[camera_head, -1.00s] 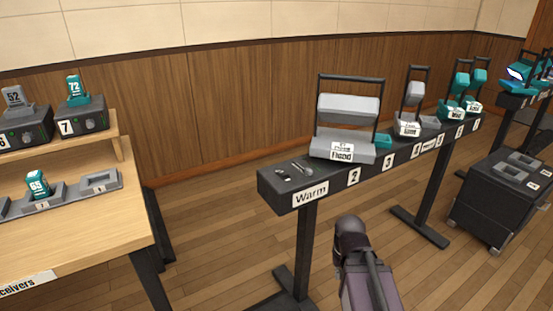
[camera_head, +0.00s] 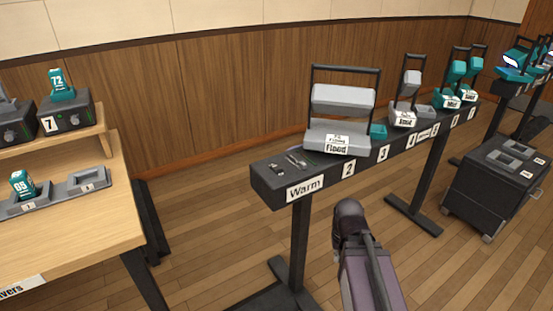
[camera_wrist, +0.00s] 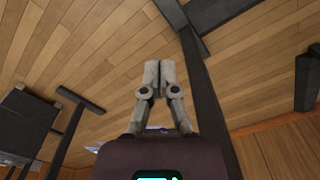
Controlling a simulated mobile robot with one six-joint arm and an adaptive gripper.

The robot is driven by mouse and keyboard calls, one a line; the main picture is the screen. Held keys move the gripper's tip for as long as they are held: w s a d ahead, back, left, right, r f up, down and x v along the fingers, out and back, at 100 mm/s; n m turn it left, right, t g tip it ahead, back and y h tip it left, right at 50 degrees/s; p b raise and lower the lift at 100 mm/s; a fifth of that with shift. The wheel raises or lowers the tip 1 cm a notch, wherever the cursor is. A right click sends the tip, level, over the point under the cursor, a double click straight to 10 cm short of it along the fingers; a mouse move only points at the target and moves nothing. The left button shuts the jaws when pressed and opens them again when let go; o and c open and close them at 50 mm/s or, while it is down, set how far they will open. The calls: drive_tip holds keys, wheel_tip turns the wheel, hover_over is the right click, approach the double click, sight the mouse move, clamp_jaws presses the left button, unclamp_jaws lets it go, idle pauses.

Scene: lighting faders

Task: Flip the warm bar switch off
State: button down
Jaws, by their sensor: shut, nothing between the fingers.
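The warm bar (camera_head: 262,185) is a long dark beam on a stand, with a white "Warm" label (camera_head: 306,187) on its near end. Small switch parts (camera_head: 297,160) sit on its top near that label, with a dark piece beside a light lever. They are too small to tell their position. My gripper (camera_wrist: 159,68) is shut and empty in the wrist view, with its two fingers together over the wooden floor. In the head view my arm shows in front of the bar and lower right of the label; the fingers are hidden there.
A grey flood lamp (camera_head: 343,98) stands on the bar, with more lamps farther right. A wooden table (camera_head: 70,238) with numbered packs and chargers is at left. A dark wheeled case (camera_head: 484,195) stands at right. Bare floor lies between table and bar.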

drive_tip(key=w+a+r+m+p, duration=0.1)
drive_tip(key=w+a+r+p, duration=0.15)
drive_tip(key=r+p, duration=0.5)
drive_tip(key=w+a+r+m+p, duration=0.2)
drive_tip(key=w+r+p, duration=0.1)
drive_tip(key=r+p, duration=0.45)
drive_tip(key=w+a+r+m+p, duration=0.1)
drive_tip(key=w+a+r+p, duration=0.1)
drive_tip(key=r+p, duration=0.55)
wheel_tip(320, 180, up, 16)
drive_tip(key=m+g+p, duration=0.1)
drive_tip(key=m+p, duration=0.6)
drive_tip(key=p, duration=0.8)
hover_over(277, 168)
drive_tip(key=w, duration=0.2)
drive_tip(key=shift+s+a+h, duration=0.25)
drive_tip(key=shift+a+h, duration=0.15)
drive_tip(key=shift+f, duration=0.15)
drive_tip(key=f+b, duration=0.4)
drive_tip(key=s+f+b, duration=0.1)
drive_tip(key=f+b, duration=0.4)
drive_tip(key=d+f+b, duration=0.1)
drive_tip(key=f+b, duration=0.3)
drive_tip(key=shift+s+f+b, duration=0.2)
drive_tip(key=shift+f+b, duration=0.1)
drive_tip(key=shift+b, duration=0.1)
drive_tip(key=shift+a, duration=0.1)
